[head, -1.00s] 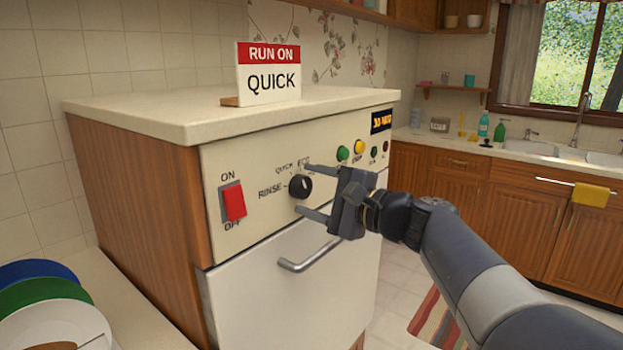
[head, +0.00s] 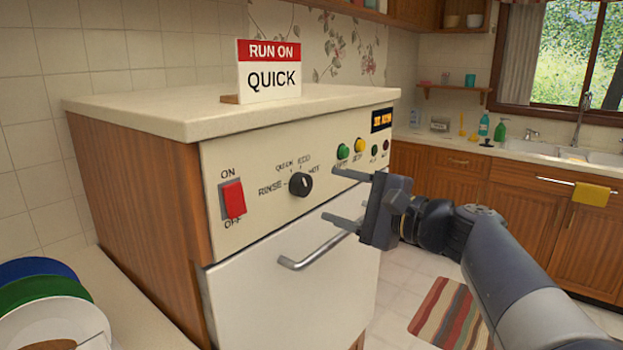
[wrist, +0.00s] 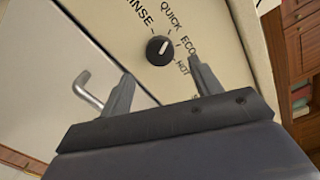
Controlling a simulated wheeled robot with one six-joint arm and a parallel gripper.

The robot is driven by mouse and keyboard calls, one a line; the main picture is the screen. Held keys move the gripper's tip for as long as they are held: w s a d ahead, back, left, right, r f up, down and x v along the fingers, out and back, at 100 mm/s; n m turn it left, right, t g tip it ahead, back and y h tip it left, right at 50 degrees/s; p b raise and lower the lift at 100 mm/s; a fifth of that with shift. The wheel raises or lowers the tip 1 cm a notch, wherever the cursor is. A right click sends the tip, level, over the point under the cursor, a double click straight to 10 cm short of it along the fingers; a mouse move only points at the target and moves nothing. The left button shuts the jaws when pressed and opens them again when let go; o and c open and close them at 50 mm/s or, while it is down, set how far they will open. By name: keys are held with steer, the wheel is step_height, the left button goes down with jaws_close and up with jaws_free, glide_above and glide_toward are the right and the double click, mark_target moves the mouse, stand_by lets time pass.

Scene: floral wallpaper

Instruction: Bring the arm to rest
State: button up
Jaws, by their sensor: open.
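My gripper (head: 331,193) is open and empty in the head view, in front of the dishwasher panel (head: 225,170) and to the right of the black knob (head: 300,184). Its fingers are apart from the knob. The knob also shows in the wrist view (wrist: 160,49), beyond the gap between the fingertips (wrist: 160,68). Labels RINSE, QUICK, ECO and HOT ring the knob. Its pale mark appears to point towards QUICK. A sign (head: 270,72) on the worktop reads RUN ON QUICK.
A red ON/OFF switch (head: 232,199) is left of the knob. Green (head: 343,152) and yellow (head: 360,146) buttons are to the right. The door handle (head: 320,248) juts out below. Plates (head: 40,290) stand at lower left. Open floor with a striped rug (head: 448,312) lies at right.

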mark_target(306, 186)
steer(key=v, duration=0.5)
steer(key=x, duration=1.1)
steer(key=shift+w+a+p, duration=0.1)
steer(key=shift+a+p, duration=0.15)
steer(key=shift+p, duration=0.1)
steer(key=shift+d+f+n+b, duration=0.1)
steer(key=shift+n+b, duration=0.2)
steer(key=shift+n, duration=1.1)
steer(key=n+b, duration=0.1)
steer(key=n, duration=0.6)
steer(key=v, duration=1)
steer(key=shift+s+d+b, duration=0.25)
steer(key=shift+d+b, duration=0.05)
